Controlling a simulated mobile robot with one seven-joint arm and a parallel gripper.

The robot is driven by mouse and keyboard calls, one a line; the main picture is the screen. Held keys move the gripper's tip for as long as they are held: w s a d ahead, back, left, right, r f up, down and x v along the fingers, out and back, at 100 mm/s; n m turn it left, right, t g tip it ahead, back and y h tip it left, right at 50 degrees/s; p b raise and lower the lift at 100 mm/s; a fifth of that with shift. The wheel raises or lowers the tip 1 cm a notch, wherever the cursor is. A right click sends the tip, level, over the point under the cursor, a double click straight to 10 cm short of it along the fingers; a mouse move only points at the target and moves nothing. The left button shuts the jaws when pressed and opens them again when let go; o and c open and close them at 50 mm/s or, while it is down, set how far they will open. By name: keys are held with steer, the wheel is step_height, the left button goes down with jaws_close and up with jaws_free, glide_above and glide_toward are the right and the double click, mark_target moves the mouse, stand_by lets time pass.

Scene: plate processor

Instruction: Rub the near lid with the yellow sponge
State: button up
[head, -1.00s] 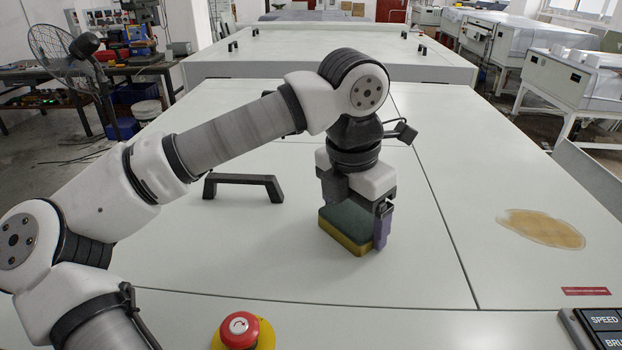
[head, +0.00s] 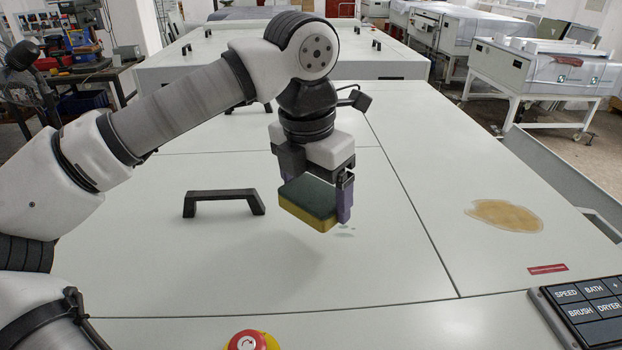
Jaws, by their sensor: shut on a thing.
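My gripper (head: 316,190) is shut on the yellow sponge (head: 302,214), which has a dark green top layer and a yellow lower layer. The sponge is held a little above the near lid (head: 150,260), with a soft shadow below it. The near lid is a wide, pale, flat panel with a black handle (head: 223,194) to the left of the sponge. A small glossy wet-looking spot shows on the lid just beside and below the gripper's right finger. The far finger is mostly hidden behind the sponge.
A tan stain (head: 504,215) lies on the panel to the right, across a seam. A red emergency stop button (head: 250,341) and a black control panel (head: 588,306) stand at the front edge. A second handle (head: 250,108) is behind my arm.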

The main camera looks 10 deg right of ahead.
steer(key=shift+r+p, duration=0.4)
steer(key=shift+r, duration=0.55)
